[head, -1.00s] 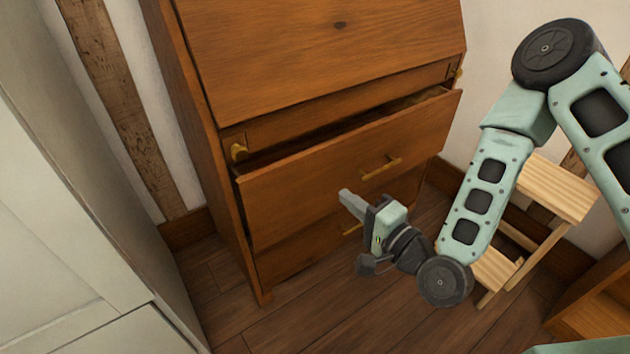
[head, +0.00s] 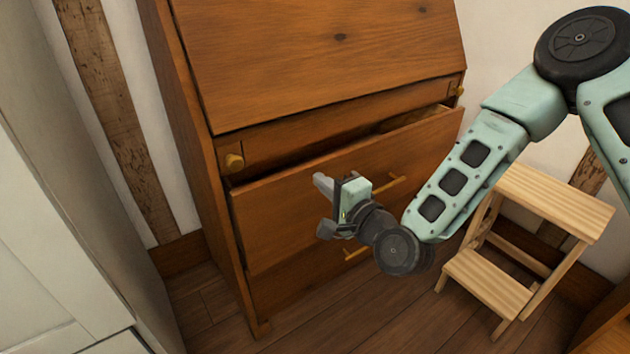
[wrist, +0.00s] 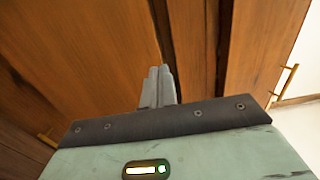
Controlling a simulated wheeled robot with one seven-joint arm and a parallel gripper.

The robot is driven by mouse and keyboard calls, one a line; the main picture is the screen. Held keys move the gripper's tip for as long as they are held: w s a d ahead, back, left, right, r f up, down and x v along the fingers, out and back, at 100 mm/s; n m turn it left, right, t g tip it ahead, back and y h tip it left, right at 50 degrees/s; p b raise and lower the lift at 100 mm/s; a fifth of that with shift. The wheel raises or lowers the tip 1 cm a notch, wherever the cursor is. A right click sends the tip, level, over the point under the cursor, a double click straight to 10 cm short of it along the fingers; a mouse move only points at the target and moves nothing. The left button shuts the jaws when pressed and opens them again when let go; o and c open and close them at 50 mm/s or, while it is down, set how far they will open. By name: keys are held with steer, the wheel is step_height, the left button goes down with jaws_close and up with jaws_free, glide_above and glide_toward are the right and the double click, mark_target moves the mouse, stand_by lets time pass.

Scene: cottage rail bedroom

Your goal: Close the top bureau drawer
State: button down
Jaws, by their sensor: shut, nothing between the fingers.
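The wooden bureau (head: 320,60) stands against the wall in the head view. Its top drawer (head: 275,215) is pulled partly out, with a dark gap along its upper edge and a brass handle (head: 385,191) on its front. My gripper (head: 322,183) is shut and empty, in front of the drawer face and left of the handle. In the wrist view, the closed fingers (wrist: 158,86) point toward brown wood. I cannot tell whether the fingertips touch the drawer. The arm hides part of the drawer front.
A lower drawer (head: 290,285) with a brass handle looks shut. A wooden step stool (head: 555,200) stands on the right, near my arm. A pale cabinet (head: 60,230) fills the left side. A strip of wood floor (head: 200,305) lies clear before the bureau.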

mark_target(306, 169)
steer(key=shift+b+x, duration=0.3)
steer(key=shift+x, duration=1.4)
steer(key=x, duration=0.5)
steer(key=shift+r, duration=0.1)
steer(key=shift+s, duration=0.1)
